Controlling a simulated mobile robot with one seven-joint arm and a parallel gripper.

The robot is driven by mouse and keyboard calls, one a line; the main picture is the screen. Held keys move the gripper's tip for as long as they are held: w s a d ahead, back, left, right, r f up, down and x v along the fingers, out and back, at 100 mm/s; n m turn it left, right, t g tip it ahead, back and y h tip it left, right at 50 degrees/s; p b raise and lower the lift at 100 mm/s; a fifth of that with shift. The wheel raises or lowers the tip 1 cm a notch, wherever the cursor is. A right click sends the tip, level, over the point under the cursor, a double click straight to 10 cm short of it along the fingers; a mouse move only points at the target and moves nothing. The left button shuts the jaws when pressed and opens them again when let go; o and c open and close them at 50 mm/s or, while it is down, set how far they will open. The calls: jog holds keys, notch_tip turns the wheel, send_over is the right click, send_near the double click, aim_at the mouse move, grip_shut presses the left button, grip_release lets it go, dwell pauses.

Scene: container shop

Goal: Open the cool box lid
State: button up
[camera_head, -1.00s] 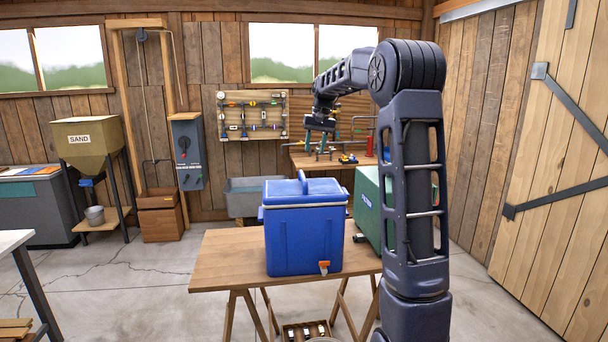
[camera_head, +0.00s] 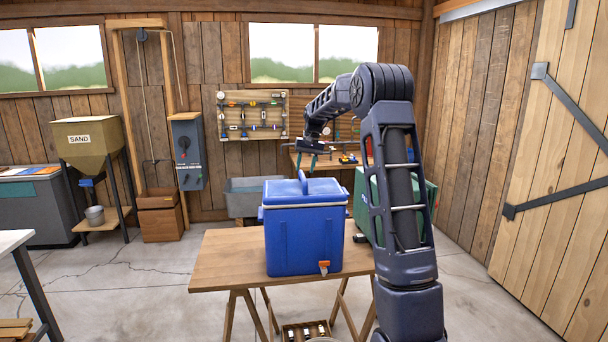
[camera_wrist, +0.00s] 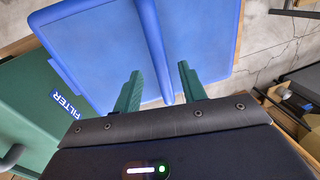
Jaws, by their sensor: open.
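The blue cool box (camera_head: 303,238) stands on the wooden trestle table, its lid (camera_head: 303,190) shut with a raised handle on top. In the wrist view the blue lid (camera_wrist: 100,45) fills the upper middle, with the handle (camera_wrist: 152,40) running down toward the gap between my fingers. My gripper (camera_head: 307,166) is above the lid, close to the handle. In the wrist view my gripper (camera_wrist: 158,88) is open, its green fingers on either side of the handle's near end. I cannot tell whether they touch it.
A green box marked FILTER (camera_wrist: 40,120) stands right beside the cool box; it also shows in the head view (camera_head: 362,205). The table (camera_head: 225,262) is bare on the left. An orange tap (camera_head: 324,266) sticks out of the cool box front. A tool bench (camera_head: 345,164) stands behind.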

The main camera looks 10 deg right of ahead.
aim_at(304, 176)
jog(key=shift+a+f, duration=0.15)
jog(key=shift+f, duration=0.65)
jog(key=shift+a+f, duration=0.15)
jog(key=shift+f, duration=0.6)
grip_shut()
